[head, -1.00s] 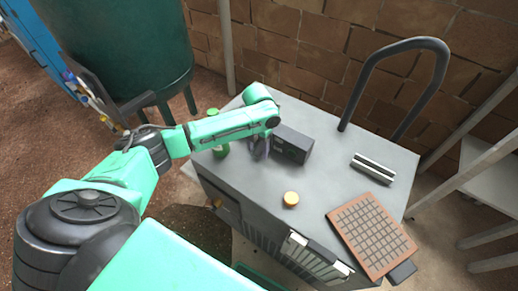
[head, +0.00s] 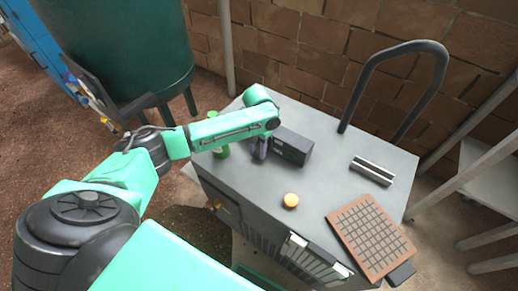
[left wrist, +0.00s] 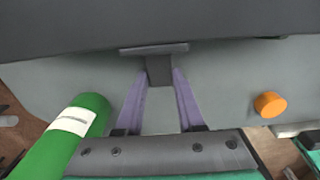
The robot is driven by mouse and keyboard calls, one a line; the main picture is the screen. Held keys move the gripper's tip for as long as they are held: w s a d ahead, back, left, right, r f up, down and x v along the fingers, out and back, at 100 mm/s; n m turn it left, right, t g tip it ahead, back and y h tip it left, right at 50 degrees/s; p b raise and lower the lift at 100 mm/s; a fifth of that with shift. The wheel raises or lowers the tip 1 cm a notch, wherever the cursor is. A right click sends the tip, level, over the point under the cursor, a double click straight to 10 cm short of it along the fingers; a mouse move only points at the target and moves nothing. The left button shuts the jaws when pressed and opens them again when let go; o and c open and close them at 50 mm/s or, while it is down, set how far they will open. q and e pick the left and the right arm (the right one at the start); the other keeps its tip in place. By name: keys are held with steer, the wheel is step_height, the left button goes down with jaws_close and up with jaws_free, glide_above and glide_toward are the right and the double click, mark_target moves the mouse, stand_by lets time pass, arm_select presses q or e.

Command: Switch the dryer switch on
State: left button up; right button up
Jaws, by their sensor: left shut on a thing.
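A dark box (head: 291,147) with faint markings on its front stands on the grey cabinet top; in the left wrist view it fills the top edge (left wrist: 150,25). A dark T-shaped lever (left wrist: 157,65) shows in front of it, apparently the switch. My left gripper (head: 262,148) is low beside the box's left end. In the left wrist view its purple fingers (left wrist: 160,78) are shut on the lever's stem. The head view hides the lever behind my gripper. A round orange knob (head: 291,200) sits on the cabinet top, apart from my gripper. My right gripper is not in view.
A silver-black bar (head: 372,170) and a brown gridded tray (head: 370,235) lie to the right. A dark looped handle (head: 440,75) rises behind. The cabinet top (head: 235,180) is clear at front left.

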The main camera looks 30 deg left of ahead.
arm_select(q)
steer(key=shift+w+r+p, duration=0.1)
steer(key=shift+r+p, duration=2.4)
steer(key=shift+r, duration=0.1)
steer(key=o, duration=0.9)
steer(key=shift+f, duration=0.1)
